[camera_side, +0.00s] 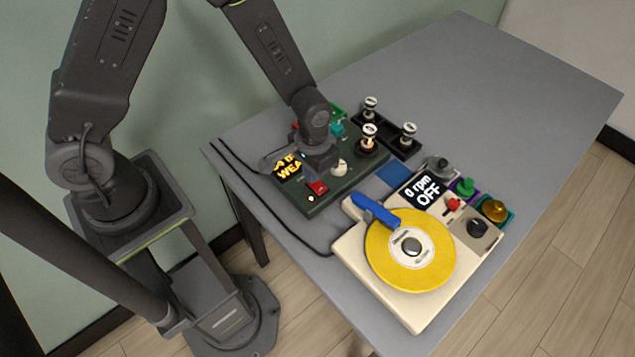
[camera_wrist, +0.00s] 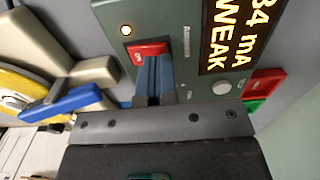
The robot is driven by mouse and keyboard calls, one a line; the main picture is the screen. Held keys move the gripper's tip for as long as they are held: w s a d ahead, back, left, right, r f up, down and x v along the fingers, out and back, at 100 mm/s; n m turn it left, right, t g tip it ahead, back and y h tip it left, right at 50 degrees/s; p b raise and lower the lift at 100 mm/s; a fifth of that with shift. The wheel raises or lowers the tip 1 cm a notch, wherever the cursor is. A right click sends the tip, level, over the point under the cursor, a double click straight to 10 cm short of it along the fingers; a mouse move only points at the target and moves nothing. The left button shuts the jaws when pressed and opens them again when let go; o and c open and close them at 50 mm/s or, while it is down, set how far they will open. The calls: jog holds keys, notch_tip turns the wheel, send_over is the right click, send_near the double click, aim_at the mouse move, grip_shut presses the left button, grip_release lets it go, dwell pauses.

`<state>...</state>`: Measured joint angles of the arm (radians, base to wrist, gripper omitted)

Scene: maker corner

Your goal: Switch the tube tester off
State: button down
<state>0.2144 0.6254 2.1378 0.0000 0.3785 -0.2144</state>
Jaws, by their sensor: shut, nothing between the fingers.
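The tube tester (camera_side: 340,196) is a dark green box at the table's left side. Its lit amber display reads WEAK in the side view, and the wrist view display (camera_wrist: 232,35) shows "34 mA WEAK". Its red rocker switch (camera_side: 317,188) is at the front corner, beside a glowing lamp (camera_side: 310,199). The wrist view also shows the red switch (camera_wrist: 148,48) and the lit lamp (camera_wrist: 126,30). My gripper (camera_wrist: 156,63) is shut and empty, its fingertips at the switch's edge. I cannot tell whether they touch. The hand hides part of the panel.
A cream machine with a yellow disc (camera_side: 385,255), a blue arm (camera_side: 375,210) and a display reading "0 rpm OFF" (camera_side: 424,190) stands to the right. A glowing tube (camera_side: 369,137) stands on the tester. A black tray (camera_side: 392,143) holds more tubes. The table's far right is clear.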

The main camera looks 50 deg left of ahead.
jog(key=shift+f, duration=0.7)
dwell(0.3)
jog(key=shift+r, duration=3.55)
jog(key=shift+r, duration=0.15)
jog(key=s+a+r+t, duration=0.1)
jog(key=s+a+r, duration=0.1)
jog(key=r, duration=0.6)
jog(key=s+a+r+t, duration=0.2)
jog(key=r, duration=0.5)
jog(key=s+a+r+t, duration=0.2)
jog(key=s+a+r, duration=0.1)
jog(key=s+r, duration=0.4)
jog(key=shift+s+a+r+t, duration=0.3)
jog(key=shift+s+r, duration=0.1)
jog(key=shift+s, duration=0.75)
